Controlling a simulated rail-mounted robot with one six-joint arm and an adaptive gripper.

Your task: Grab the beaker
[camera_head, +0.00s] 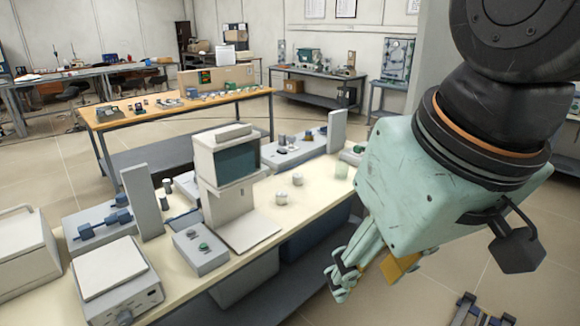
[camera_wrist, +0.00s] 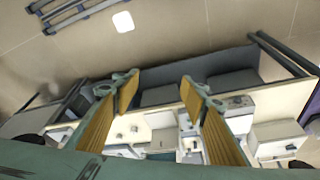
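A small pale green, see-through cylinder (camera_head: 342,170), which looks like the beaker, stands upright near the far right end of the cream bench, in the head view. My gripper (camera_head: 345,274) hangs in front of the bench's front edge, to the right in the picture, lower than and apart from the cylinder. In the wrist view my gripper (camera_wrist: 159,84) has its two yellow-padded fingers spread wide, with nothing between them. I cannot make out the beaker in the wrist view.
Two small white cups (camera_head: 289,189) stand mid-bench, beside a white instrument with a dark screen (camera_head: 237,162). Grey devices (camera_head: 200,250) crowd the left of the cream bench (camera_head: 262,240). A wooden-topped table (camera_head: 150,112) stands behind.

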